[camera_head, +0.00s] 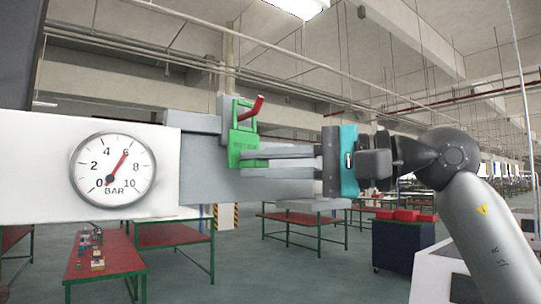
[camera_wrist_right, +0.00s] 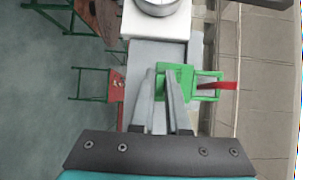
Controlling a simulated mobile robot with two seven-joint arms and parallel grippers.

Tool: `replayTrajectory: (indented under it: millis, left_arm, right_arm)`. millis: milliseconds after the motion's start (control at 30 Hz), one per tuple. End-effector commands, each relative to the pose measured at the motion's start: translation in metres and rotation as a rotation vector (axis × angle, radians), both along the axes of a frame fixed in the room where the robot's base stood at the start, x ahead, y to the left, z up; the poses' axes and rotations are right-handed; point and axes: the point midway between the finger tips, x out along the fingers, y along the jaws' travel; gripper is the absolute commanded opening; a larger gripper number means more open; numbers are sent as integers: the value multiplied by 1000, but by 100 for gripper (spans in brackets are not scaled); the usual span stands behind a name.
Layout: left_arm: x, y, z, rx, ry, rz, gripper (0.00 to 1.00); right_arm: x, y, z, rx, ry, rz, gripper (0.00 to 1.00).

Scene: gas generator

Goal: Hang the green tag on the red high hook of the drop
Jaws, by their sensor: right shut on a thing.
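The green tag (camera_head: 243,146) is upright against the grey panel of the drop, with its open loop at the top. The red high hook (camera_head: 256,107) slants up and to the right. The hook overlaps the tag's loop and appears to pass through it; exact contact is unclear. My right gripper (camera_head: 243,160) comes in from the right, with its grey fingers shut on the lower part of the tag. In the right wrist view, the fingers (camera_wrist_right: 161,72) reach the tag (camera_wrist_right: 178,77), and the red hook (camera_wrist_right: 217,86) crosses the loop. My left gripper is not in view.
A white panel with a pressure gauge (camera_head: 112,170) stands left of the grey drop panel (camera_head: 205,165). A red-topped bench (camera_head: 105,262) with small parts and a dark cabinet with red bins (camera_head: 404,215) stand behind. The air above the hook is clear.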

Motion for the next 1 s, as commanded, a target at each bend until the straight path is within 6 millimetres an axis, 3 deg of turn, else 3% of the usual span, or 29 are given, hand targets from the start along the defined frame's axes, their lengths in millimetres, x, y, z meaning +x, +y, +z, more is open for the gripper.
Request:
replayTrajectory:
  millis: [467, 500, 800, 1000]
  left_arm:
    - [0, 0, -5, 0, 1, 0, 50]
    - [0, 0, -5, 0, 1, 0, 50]
    - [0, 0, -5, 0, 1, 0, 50]
    - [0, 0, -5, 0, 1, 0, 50]
  right_arm:
    - [3, 1, -7, 0, 0, 0, 0]
    - [3, 1, -7, 0, 0, 0, 15]
    - [2, 1, -7, 0, 0, 0, 48]
    - [2, 1, -7, -1, 0, 0, 48]
